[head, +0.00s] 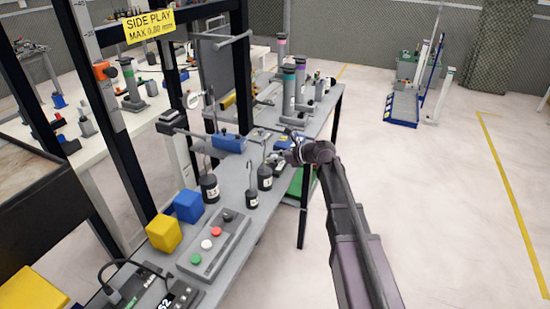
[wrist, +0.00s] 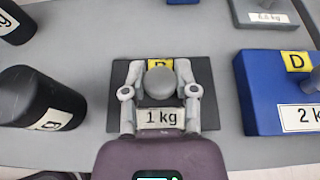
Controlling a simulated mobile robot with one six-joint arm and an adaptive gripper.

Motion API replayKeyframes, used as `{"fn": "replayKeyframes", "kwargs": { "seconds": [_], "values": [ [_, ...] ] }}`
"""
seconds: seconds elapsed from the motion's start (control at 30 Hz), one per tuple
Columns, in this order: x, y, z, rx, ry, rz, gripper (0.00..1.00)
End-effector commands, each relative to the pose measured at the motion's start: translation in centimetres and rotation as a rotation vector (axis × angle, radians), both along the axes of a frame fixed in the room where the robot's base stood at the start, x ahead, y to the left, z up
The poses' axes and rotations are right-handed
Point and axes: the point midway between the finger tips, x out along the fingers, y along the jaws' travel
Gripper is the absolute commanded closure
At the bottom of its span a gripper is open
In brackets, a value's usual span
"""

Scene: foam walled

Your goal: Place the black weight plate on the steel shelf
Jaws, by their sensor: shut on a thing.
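The black weight plate (wrist: 160,118) bears a "1 kg" label, a yellow D tag and a grey knob. In the wrist view it is under my gripper (wrist: 160,80), whose two fingers are shut on the knob from both sides. The plate appears flat and level over the grey surface; I cannot tell whether it touches it. In the head view my gripper (head: 288,156) is above the far part of the grey bench (head: 228,225), and the plate is mostly hidden by it. I cannot clearly pick out a steel shelf.
A blue 2 kg block (wrist: 262,100) is close to the plate's right. Black cylindrical weights (head: 209,188) stand left of my gripper in the head view. A button box (head: 214,243), yellow block (head: 164,233) and blue block (head: 188,206) are nearer. Open floor is to the right.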

Motion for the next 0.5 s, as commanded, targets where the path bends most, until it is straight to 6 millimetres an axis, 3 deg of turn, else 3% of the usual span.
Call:
{"fn": "replayKeyframes", "kwargs": {
  "seconds": [0.3, 0.33, 0.43, 0.5],
  "values": [
    [0.02, -0.01, -0.14, 0.003, 0.0, 0.0, 1.0],
    [0.0, -0.03, -0.22, 0.0, 0.0, 0.0, 0.59],
    [0.01, -0.04, -0.14, 0.0, 0.0, 0.0, 0.3],
    [0.01, -0.04, -0.14, 0.0, 0.0, 0.0, 0.28]
  ]
}}
